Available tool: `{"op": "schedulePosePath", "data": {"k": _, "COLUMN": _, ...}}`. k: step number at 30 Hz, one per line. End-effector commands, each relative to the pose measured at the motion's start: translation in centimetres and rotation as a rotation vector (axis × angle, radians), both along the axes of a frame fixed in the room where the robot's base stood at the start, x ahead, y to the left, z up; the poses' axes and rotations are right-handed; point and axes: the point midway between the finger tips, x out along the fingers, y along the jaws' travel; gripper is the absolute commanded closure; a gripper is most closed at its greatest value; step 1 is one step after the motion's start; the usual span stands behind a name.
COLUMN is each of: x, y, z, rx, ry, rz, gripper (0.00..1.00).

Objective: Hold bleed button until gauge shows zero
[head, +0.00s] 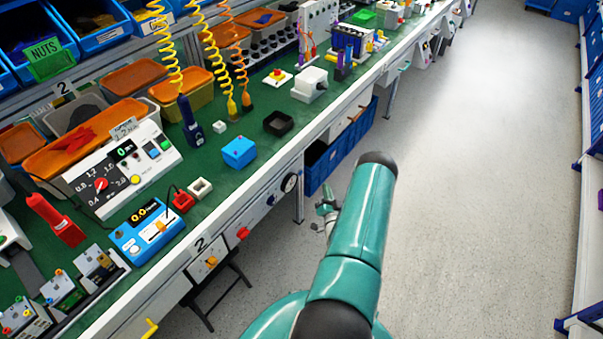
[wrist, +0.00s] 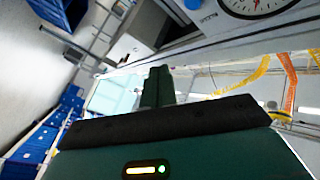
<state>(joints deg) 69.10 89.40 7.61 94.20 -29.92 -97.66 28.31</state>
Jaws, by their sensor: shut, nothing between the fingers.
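The round gauge (head: 289,183) with a white dial and dark rim sits on the front panel of the bench. In the wrist view the gauge (wrist: 258,6) is cut by the top edge; its red needle shows, but I cannot read the value. A blue button (wrist: 193,4) sits beside the gauge with a small label below it, too small to read. My gripper (head: 326,208) is partly hidden behind my teal arm, right of the gauge and apart from the bench. In the wrist view my gripper's dark green fingers (wrist: 157,87) are shut and empty, touching neither button nor gauge.
A red knob (head: 242,233) and a yellow-orange switch (head: 211,262) are also on the bench front. The green bench top (head: 215,180) holds many devices. A blue crate (head: 340,145) stands under the bench. The grey aisle floor (head: 480,200) at the right is clear.

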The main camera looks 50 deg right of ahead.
Motion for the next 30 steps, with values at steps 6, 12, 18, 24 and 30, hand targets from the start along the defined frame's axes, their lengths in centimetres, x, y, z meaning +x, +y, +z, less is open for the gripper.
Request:
{"op": "schedulePosePath", "data": {"k": 6, "x": 2.9, "y": 0.2, "z": 0.0, "rx": 0.000, "ry": -0.003, "rz": 0.004, "gripper": 1.00}}
{"op": "schedulePosePath", "data": {"k": 12, "x": 5.8, "y": 0.3, "z": 0.1, "rx": 0.001, "ry": -0.003, "rz": 0.003, "gripper": 1.00}}
{"op": "schedulePosePath", "data": {"k": 18, "x": 7.9, "y": 0.4, "z": 0.0, "rx": 0.001, "ry": -0.001, "rz": 0.002, "gripper": 1.00}}
{"op": "schedulePosePath", "data": {"k": 24, "x": 8.6, "y": 0.5, "z": 0.0, "rx": 0.001, "ry": -0.001, "rz": 0.002, "gripper": 1.00}}
{"op": "schedulePosePath", "data": {"k": 30, "x": 8.5, "y": 0.5, "z": 0.0, "rx": 0.001, "ry": -0.001, "rz": 0.002, "gripper": 1.00}}
